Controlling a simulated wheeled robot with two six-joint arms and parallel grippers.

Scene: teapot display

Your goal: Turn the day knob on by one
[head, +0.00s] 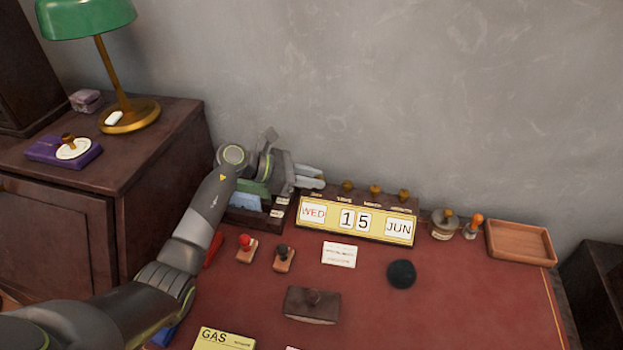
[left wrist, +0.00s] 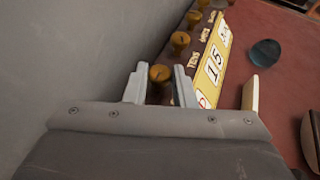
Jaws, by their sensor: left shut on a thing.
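The desk calendar (head: 357,219) is a dark block with a yellow face that reads WED, 15, JUN. Three brass knobs (head: 375,190) show along its top in the head view. The day knob (left wrist: 160,74) is at the near end of the row in the left wrist view, between the fingers of my left gripper (left wrist: 159,78). My left gripper (head: 322,178) is shut on this knob at the calendar's left end and hides it in the head view. My right gripper is not in view.
A letter rack (head: 246,212) stands left of the calendar under my arm. A wooden tray (head: 521,226) is at right. The wall is close behind.

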